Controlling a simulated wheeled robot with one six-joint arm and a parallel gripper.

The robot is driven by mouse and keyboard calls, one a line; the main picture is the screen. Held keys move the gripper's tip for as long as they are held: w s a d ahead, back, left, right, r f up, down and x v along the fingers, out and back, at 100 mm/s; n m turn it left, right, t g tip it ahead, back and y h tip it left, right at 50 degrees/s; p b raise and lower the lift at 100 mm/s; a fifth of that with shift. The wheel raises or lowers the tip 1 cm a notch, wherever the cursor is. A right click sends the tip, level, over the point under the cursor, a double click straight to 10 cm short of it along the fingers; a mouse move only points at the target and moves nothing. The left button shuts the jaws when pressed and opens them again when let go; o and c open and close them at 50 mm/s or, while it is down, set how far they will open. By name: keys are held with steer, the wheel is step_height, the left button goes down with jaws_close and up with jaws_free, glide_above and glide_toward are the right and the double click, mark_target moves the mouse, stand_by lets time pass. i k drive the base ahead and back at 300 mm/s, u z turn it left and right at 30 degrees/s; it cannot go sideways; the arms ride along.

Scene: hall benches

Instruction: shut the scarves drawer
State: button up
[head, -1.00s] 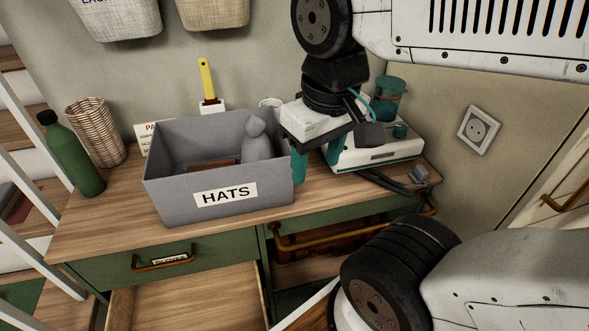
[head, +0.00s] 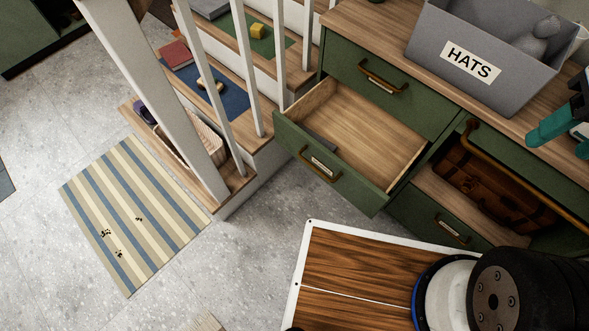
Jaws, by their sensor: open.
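An open drawer (head: 345,135) sticks out of the green bench (head: 440,160), below a shut top drawer (head: 385,85). Its green front (head: 330,180) has a brass handle and a small label that I cannot read, so I cannot confirm that it is the scarves drawer. A flat grey item lies inside near the front; the rest of the floor I see is bare wood. My gripper (head: 566,135) shows only in part at the right edge. Its teal fingers are open and apart from the drawer, to the right, near the grey HATS bin (head: 480,55).
A lower drawer (head: 445,225) is shut. A brown suitcase (head: 490,190) sits in an open bay behind a brass rail. Stairs with white balusters (head: 245,65) stand left of the open drawer.

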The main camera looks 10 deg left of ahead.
mark_target(374, 150)
steer(key=u, duration=1.9)
steer(key=k, duration=0.65)
steer(key=z, duration=0.8)
steer(key=i, duration=0.95)
